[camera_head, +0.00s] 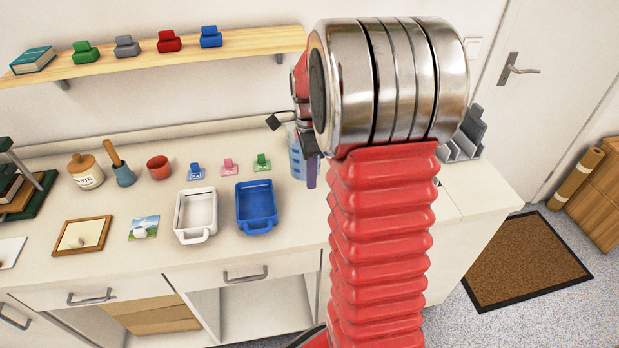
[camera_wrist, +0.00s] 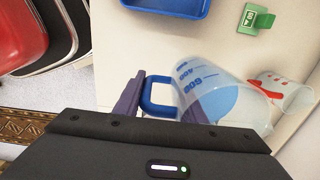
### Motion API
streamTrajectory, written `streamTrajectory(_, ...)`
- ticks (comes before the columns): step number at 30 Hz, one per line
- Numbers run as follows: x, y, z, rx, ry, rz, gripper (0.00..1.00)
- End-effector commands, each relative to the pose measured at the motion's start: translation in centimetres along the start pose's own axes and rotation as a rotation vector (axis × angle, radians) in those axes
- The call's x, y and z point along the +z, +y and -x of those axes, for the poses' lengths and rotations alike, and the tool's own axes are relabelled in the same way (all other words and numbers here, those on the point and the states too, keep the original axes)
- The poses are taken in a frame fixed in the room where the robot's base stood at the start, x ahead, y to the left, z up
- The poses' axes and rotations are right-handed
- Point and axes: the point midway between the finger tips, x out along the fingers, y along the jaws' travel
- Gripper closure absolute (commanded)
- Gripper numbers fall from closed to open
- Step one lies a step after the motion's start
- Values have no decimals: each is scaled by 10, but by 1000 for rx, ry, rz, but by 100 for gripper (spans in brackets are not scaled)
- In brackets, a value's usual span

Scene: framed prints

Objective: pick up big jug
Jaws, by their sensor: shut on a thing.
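The big jug is a clear measuring jug (camera_wrist: 222,92) with blue measuring marks and a blue handle (camera_wrist: 148,92). In the wrist view it is tilted in the picture, with its wide mouth towards the lower right. In the head view the jug (camera_head: 296,158) shows partly behind my arm, over the counter's back right. My gripper (camera_wrist: 160,98) has its purple fingers on either side of the handle and is shut on it. In the head view my gripper (camera_head: 310,170) is mostly hidden by my arm. I cannot tell whether the jug touches the counter.
A smaller clear jug with red marks (camera_wrist: 283,92) stands close beside the big jug. A blue tray (camera_head: 257,205) and a white tray (camera_head: 196,215) sit to the left. A green clip (camera_head: 262,162) lies near the jug. A grey rack (camera_head: 464,140) stands to the right.

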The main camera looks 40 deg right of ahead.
Motion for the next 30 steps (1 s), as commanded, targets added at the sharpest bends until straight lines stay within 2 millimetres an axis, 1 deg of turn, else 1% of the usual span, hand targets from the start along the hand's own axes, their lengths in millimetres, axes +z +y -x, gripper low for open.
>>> streamTrajectory(1, 0, -1, 6, -4, 0, 0, 100)
streamTrajectory(6, 0, -1, 21, -3, 0, 0, 100)
streamTrajectory(15, 0, -1, 40, -4, 0, 0, 100)
streamTrajectory(21, 0, 0, 46, -2, 0, 0, 100)
streamTrajectory(30, 0, 0, 49, -2, 0, 0, 100)
